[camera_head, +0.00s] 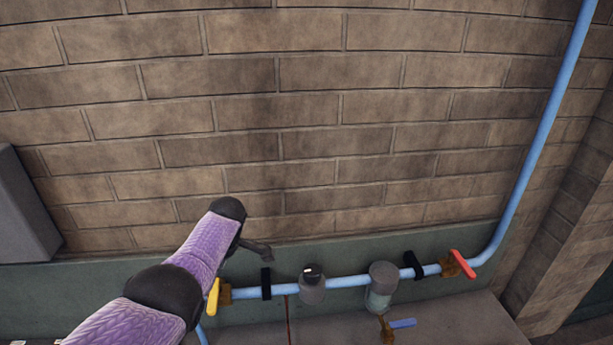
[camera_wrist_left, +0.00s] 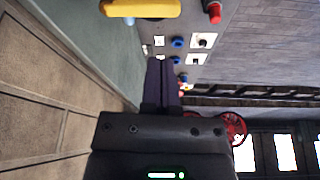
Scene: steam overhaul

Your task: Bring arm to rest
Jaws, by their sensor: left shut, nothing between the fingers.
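My left arm, with purple and black links, comes in from the lower left in the head view. Its dark left gripper (camera_head: 258,251) is near the wall, just above the blue pipe (camera_head: 347,281). In the left wrist view the gripper's two fingers (camera_wrist_left: 161,66) lie together, shut, with nothing between them. A yellow valve handle (camera_head: 213,298) is beside the arm in the head view. A yellow handle also shows at the top of the left wrist view (camera_wrist_left: 140,8), apart from the fingers. My right gripper is in neither view.
Along the pipe are a grey round fitting (camera_head: 312,290), a glass-sided cylinder (camera_head: 381,290) and a red handle (camera_head: 463,265). A blue handle (camera_head: 403,323) sits below. A grey box (camera_head: 22,215) is at left.

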